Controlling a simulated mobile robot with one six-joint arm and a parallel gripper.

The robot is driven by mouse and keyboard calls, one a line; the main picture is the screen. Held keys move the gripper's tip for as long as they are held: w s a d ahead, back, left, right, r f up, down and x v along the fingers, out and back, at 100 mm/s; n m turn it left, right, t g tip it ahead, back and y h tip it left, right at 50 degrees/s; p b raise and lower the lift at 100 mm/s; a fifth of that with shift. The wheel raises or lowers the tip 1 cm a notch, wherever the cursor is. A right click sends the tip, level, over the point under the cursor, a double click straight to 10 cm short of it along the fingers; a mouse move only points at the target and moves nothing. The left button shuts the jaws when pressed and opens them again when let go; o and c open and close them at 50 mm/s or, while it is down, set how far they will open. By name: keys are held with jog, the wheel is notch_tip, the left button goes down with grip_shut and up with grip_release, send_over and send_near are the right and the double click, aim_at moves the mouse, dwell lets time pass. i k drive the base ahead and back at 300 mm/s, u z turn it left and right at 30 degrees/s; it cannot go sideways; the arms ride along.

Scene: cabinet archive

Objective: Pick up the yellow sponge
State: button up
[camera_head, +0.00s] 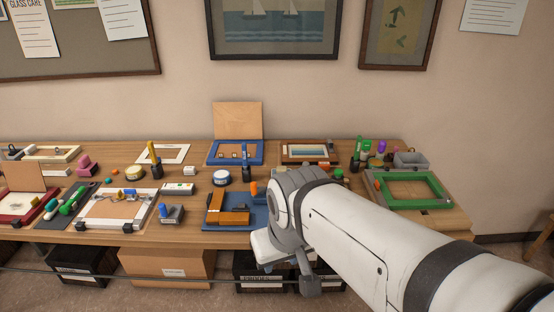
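I cannot clearly pick out a yellow sponge. My arm reaches in from the lower right and bends down at the table's front edge. My gripper (308,284) is low, in front of that edge, right of the blue tray and apart from the yellow items. Its fingers are not clear, so I cannot see its opening or any held thing.
The table (228,238) is crowded. A blue tray (213,226) holds orange-brown blocks. A white frame (147,208) lies left, a green frame (441,183) right. A blue frame (259,155) lies at the back. Boxes (168,268) stand under the table. My arm hides the table's middle right.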

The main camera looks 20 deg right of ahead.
aim_at(279, 169)
jog(key=z, duration=0.1)
jog(key=i, duration=1)
jog(key=z, duration=0.05)
